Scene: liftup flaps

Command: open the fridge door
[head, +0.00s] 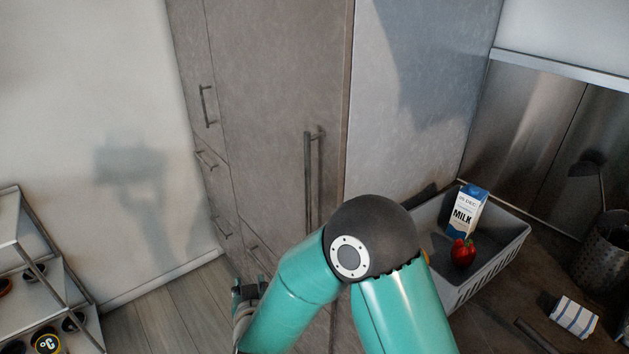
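The fridge door (265,90) is a tall grey panel in the middle of the head view. It looks closed, flush with the cabinet front. Its long vertical bar handle (308,175) is near the door's right edge; the lower end is hidden behind my arm. My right gripper (249,284) is small at the lower left of my teal arm, below and left of the handle and apart from it. Its two fingertips look spread with nothing between them; the rest is partly hidden by my forearm. My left gripper is out of view.
A grey crate (490,267) with a milk carton (466,212) and a red pepper (462,253) stands on the counter at right. Narrow cabinet doors and drawers with handles (207,105) are left of the fridge. A metal shelf rack (40,255) stands at far left. Floor (165,310) between is clear.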

